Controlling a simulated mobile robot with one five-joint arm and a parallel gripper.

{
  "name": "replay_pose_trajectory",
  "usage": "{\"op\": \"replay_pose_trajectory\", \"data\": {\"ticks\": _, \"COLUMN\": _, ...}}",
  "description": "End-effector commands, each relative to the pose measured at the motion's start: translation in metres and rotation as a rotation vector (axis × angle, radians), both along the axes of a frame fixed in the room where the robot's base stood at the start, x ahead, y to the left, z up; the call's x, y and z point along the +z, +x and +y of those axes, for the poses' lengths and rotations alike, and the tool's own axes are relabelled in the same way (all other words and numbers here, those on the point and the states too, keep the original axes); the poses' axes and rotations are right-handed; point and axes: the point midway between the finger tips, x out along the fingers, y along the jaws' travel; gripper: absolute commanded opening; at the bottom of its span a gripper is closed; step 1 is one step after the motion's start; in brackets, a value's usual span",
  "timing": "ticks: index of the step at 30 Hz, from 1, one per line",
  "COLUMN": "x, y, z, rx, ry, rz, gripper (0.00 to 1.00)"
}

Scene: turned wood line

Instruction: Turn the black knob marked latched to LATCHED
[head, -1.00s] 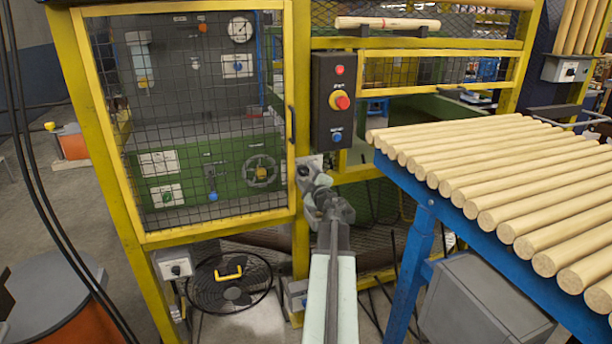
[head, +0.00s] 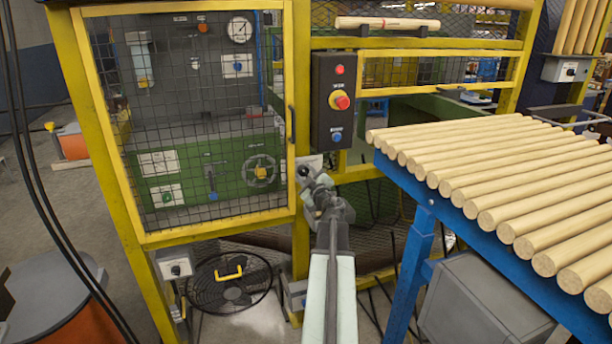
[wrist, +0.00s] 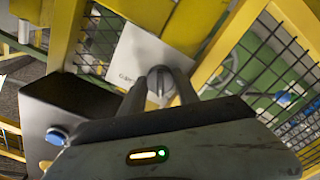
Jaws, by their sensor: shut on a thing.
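The black knob (wrist: 160,82) sits on a light grey plate (wrist: 140,52) on the yellow post beside the mesh door. In the wrist view my gripper (wrist: 158,84) has a dark finger on each side of the knob and is shut on it. Lettering on the plate's left part is too blurred to read, and my gripper body hides the plate's lower side. In the head view the plate (head: 316,160) shows at the door's lower right, with my gripper (head: 305,174) at it. The knob's exact pointing is hard to tell.
A black control box (head: 333,100) with a red-and-yellow stop button (head: 339,100) hangs just above. The yellow mesh door (head: 215,218) stands left. A blue-framed table (head: 420,210) carrying wooden rods stands close right of my arm. A round fan (head: 230,285) is below.

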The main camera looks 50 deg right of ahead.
Motion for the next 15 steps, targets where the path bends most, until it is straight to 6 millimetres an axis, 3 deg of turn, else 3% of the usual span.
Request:
{"op": "replay_pose_trajectory", "data": {"ticks": 5, "x": -0.0003, "y": -0.0002, "z": 0.0004, "rx": 0.001, "ry": -0.001, "rz": 0.002, "gripper": 0.00}}
{"op": "replay_pose_trajectory", "data": {"ticks": 6, "x": -0.0003, "y": -0.0002, "z": 0.0004, "rx": 0.001, "ry": -0.002, "rz": 0.002, "gripper": 0.43}}
{"op": "replay_pose_trajectory", "data": {"ticks": 8, "x": -0.0003, "y": -0.0002, "z": 0.0004, "rx": 0.001, "ry": -0.002, "rz": 0.002, "gripper": 0.59}}
{"op": "replay_pose_trajectory", "data": {"ticks": 15, "x": -0.0004, "y": 0.0006, "z": 0.0010, "rx": 0.003, "ry": -0.003, "rz": 0.002, "gripper": 0.59}}
